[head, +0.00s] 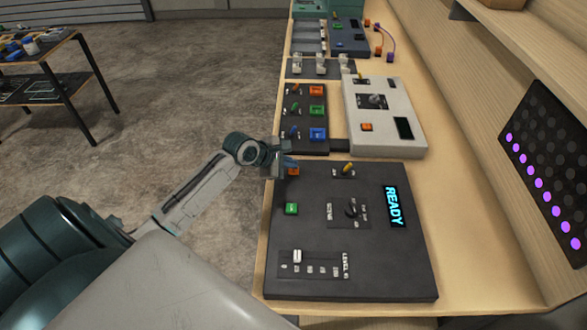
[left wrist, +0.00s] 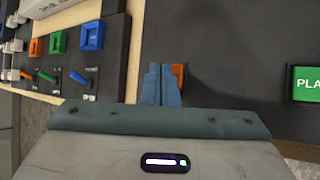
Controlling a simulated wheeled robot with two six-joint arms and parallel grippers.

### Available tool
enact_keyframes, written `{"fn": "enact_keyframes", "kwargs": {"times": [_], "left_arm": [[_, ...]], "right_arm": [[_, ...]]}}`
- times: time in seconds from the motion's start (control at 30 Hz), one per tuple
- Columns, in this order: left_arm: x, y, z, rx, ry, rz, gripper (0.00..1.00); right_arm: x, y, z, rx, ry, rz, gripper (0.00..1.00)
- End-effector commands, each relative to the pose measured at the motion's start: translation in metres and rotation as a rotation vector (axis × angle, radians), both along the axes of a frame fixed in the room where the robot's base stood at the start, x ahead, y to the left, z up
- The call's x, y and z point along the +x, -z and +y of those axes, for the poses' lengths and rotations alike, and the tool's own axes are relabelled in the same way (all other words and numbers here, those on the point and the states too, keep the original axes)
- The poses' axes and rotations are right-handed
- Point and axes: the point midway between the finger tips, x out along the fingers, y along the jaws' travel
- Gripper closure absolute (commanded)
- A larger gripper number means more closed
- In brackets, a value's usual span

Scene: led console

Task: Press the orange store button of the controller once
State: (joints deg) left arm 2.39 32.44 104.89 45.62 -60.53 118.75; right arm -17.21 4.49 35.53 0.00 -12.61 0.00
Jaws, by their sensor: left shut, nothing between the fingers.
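The dark controller (head: 320,270) lies on the bench with a lit READY display (head: 393,206). Its orange button (head: 294,171) is near the far left corner, partly covered by my left gripper (head: 289,162). In the left wrist view the orange button (left wrist: 179,76) shows just right of the closed blue fingertips (left wrist: 161,68), partly hidden by them. My left gripper is shut and empty. I cannot tell whether its tips touch the button. My right gripper is not in view.
The controller also carries a green button (head: 291,209), a rotary knob (head: 352,208), a yellow-tipped switch (head: 348,170) and a slider (head: 297,256). Beyond it are a panel of coloured buttons (head: 292,145) and a white unit (head: 385,140). An LED board (head: 550,170) stands at right.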

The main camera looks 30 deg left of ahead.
Motion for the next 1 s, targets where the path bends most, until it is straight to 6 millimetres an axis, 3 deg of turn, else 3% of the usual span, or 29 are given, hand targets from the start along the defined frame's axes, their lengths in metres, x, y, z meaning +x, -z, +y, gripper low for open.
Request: {"fn": "enact_keyframes", "kwargs": {"times": [1.0], "left_arm": [[-0.0003,0.0098,0.0000,0.000,-0.001,0.002,1.00]], "right_arm": [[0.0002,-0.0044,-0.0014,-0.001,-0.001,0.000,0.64]]}}
